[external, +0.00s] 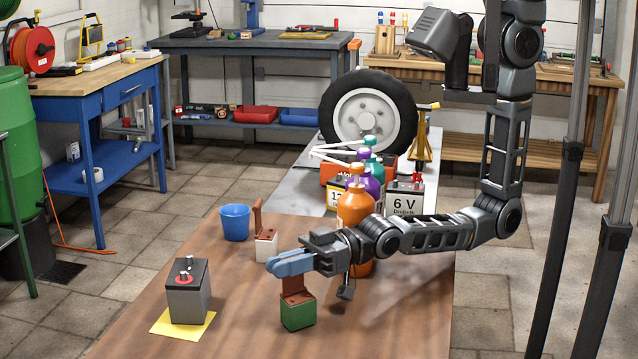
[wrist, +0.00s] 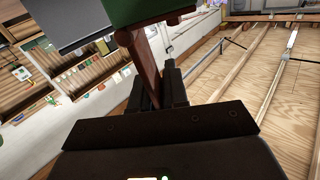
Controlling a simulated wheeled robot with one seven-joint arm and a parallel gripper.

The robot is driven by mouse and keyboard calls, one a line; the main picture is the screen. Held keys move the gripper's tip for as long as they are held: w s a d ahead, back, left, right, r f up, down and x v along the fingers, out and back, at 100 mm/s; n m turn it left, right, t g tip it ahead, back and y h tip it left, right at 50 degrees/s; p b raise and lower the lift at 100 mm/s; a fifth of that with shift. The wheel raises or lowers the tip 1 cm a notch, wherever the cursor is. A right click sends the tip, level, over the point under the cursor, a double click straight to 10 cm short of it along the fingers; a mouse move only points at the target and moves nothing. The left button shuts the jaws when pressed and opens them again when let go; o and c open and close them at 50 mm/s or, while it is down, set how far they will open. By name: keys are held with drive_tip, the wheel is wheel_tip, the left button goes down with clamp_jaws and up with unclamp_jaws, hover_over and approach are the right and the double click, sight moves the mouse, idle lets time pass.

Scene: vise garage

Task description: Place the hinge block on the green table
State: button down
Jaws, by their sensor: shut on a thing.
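The hinge block, a green block (external: 298,312) with a brown upright flap (external: 296,284), is under my gripper (external: 291,263) in the external view. The blue fingers are shut on the top of the flap. The green block hangs upright just over the brown wooden table or touches it; I cannot tell which. In the wrist view the flap (wrist: 144,65) runs between the dark fingers (wrist: 165,88), with the green block (wrist: 138,10) cut off at the top edge. A green-framed table (external: 16,200) shows only partly at the far left edge.
On the brown table (external: 240,335) are a grey battery (external: 187,295) on a yellow sheet, a blue bucket (external: 235,222) and a white block with a brown flap (external: 265,247). Orange, purple and green bottles (external: 355,207) stand behind my gripper. The front middle is clear.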

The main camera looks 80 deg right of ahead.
drive_tip(key=shift+f, duration=0.15)
drive_tip(key=c, duration=1.1)
unclamp_jaws()
drive_tip(key=shift+s, duration=0.1)
drive_tip(key=b+v, duration=0.1)
drive_tip(key=v, duration=1)
drive_tip(key=shift+d, duration=0.2)
drive_tip(key=shift+o, duration=1.4)
drive_tip(key=shift+s+d, duration=0.15)
drive_tip(key=shift+s, duration=0.1)
drive_tip(key=o, duration=0.3)
